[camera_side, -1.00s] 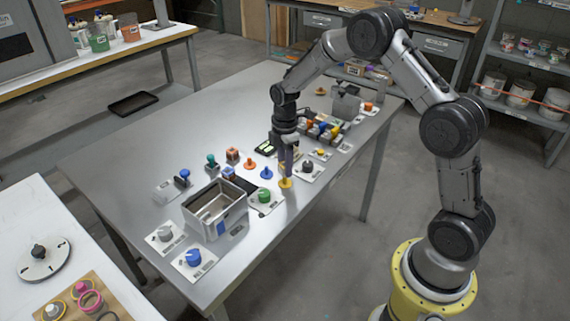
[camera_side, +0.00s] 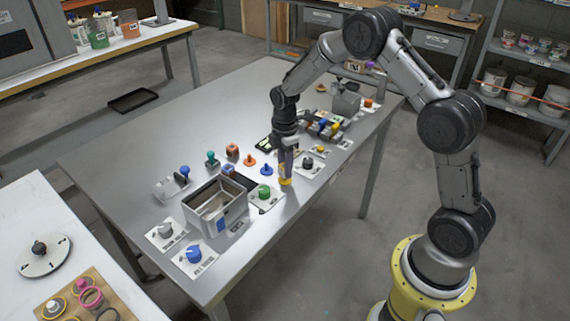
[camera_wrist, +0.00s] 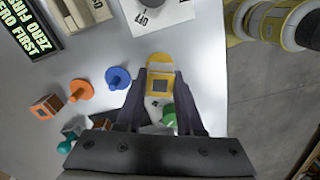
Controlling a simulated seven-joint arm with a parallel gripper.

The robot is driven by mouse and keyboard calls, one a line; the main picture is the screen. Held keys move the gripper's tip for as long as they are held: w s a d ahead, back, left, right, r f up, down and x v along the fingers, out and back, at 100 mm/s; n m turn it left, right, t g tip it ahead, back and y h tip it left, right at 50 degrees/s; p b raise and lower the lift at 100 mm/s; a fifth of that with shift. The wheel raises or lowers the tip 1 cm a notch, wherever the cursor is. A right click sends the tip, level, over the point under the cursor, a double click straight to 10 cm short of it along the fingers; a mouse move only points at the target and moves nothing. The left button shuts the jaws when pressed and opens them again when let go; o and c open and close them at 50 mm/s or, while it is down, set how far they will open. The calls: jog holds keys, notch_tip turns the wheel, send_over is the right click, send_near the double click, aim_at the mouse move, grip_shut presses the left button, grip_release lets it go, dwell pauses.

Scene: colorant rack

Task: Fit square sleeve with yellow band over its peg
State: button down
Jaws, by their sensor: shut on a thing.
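My gripper (camera_side: 285,172) is low over the table's front edge, between the green knob and the knob plates to its right. In the wrist view my gripper (camera_wrist: 160,88) is shut on the square sleeve with yellow band (camera_wrist: 160,77), which has a square opening on top. The sleeve shows as a small yellow block (camera_side: 285,182) at the fingertips in the side view. A rounded yellow base (camera_wrist: 158,59), seemingly the peg's, shows just beyond the sleeve. The peg's post is hidden; I cannot tell whether the sleeve is around it or just above it.
A blue peg (camera_wrist: 118,78), an orange peg (camera_wrist: 81,90) and an orange-banded sleeve (camera_wrist: 45,107) stand to the left. A green knob (camera_side: 264,191) is close beside my gripper. A metal bin (camera_side: 240,210) stands farther left. The table's edge is close on the right.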

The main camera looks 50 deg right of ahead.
jog(key=shift+f, duration=1.05)
jog(key=shift+c, duration=2.3)
grip_release()
jog(key=shift+r, duration=0.1)
